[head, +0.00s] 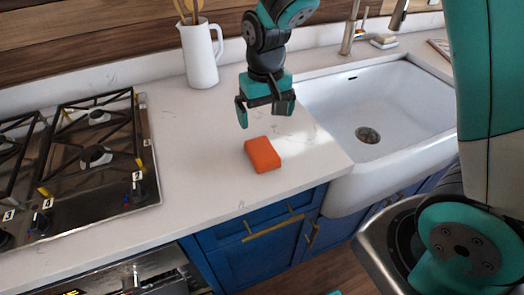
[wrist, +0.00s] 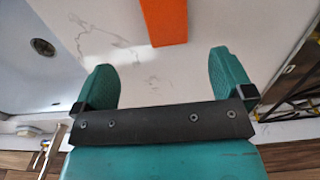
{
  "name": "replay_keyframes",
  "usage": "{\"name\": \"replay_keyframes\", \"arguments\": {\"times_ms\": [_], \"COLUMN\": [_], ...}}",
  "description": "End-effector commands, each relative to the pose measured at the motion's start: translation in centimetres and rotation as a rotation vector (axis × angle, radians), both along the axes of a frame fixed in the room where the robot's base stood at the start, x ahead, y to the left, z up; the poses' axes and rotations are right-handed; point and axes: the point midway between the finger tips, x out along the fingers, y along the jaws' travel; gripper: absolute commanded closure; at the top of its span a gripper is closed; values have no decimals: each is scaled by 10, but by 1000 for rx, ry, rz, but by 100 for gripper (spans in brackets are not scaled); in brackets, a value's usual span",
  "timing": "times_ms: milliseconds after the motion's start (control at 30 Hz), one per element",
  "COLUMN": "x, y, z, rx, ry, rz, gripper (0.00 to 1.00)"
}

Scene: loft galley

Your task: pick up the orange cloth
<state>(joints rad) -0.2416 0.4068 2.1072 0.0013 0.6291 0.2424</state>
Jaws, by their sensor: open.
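The orange cloth (head: 263,155) lies on the white counter between the stove and the sink, looking like a small folded block. It also shows at the top edge of the wrist view (wrist: 164,20), partly cut off by the frame. My gripper (head: 264,115) is open and empty above the counter, just behind the cloth in the head view. In the wrist view its two teal fingers (wrist: 162,72) stand apart, with the cloth beyond their tips and bare counter between them.
A gas stove (head: 80,165) is at the left and a white sink (head: 395,100) at the right. A white jug (head: 200,57) with wooden utensils stands at the back. The counter (head: 200,170) around the cloth is clear; its front edge lies above blue cabinets (head: 255,250).

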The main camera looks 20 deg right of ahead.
Motion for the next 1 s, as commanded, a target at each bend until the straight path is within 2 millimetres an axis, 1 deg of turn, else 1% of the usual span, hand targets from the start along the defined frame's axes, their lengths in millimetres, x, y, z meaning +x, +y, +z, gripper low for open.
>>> {"name": "replay_keyframes", "arguments": {"times_ms": [33, 100, 200, 300, 533, 700, 800, 900, 1000], "x": [-1, -1, -1, -1, -1, -2, -2, -1, -1], "y": [0, 0, 0, 1, 3, 9, 8, 8, 9], "z": [-11, -27, -45, -58, -73, -97, -111, -116, -118], "rx": [-1, -1, 0, 0, 0, 0, 1, 1, 2], "ry": [7, 7, 4, 3, 2, 4, 2, -1, -2], "rz": [1, 1, 1, 1, 2, 3, 2, 2, 2], "gripper": [1, 1, 1, 1, 1, 1, 1, 1, 1]}}
